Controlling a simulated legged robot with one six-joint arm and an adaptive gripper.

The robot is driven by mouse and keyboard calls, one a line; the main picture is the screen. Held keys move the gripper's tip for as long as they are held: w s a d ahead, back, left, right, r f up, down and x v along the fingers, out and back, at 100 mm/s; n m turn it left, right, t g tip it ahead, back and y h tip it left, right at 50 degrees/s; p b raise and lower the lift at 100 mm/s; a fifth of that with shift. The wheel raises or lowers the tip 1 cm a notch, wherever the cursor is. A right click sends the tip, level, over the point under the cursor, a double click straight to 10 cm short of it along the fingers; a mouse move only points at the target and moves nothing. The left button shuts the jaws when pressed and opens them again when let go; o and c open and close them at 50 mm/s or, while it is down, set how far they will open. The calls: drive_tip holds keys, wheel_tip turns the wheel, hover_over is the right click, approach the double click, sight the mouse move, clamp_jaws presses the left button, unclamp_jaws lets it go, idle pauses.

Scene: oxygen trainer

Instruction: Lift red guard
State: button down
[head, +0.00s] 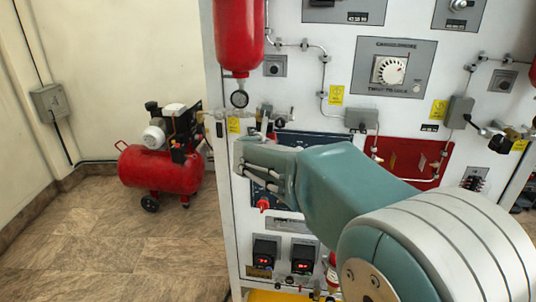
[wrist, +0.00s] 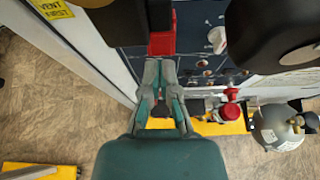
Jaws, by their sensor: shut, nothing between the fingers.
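A red block-like part, which looks like the red guard (wrist: 162,43), shows in the wrist view on the dark blue panel (wrist: 200,42). It lies right at the tips of my gripper (wrist: 159,63). The closed fingers meet its near edge, but I cannot tell whether they touch it. In the head view my gripper (head: 258,176) is in front of the blue panel (head: 294,192), its fingers together and empty. A small red part (head: 263,204) shows just below the fingers there. I cannot tell whether it is the guard, which my gripper may hide.
A red cylinder (head: 239,38) hangs above my gripper, and pipes run across the white panel front (head: 310,85). A red compressor (head: 160,168) stands on the floor at left. A red knob (wrist: 230,112) and a grey tank (wrist: 277,128) are right of the fingers.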

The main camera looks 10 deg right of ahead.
drive_tip(key=shift+w+d+r, duration=0.15)
drive_tip(key=shift+w+r, duration=0.05)
drive_tip(key=shift+r, duration=0.5)
drive_tip(key=shift+r, duration=0.1)
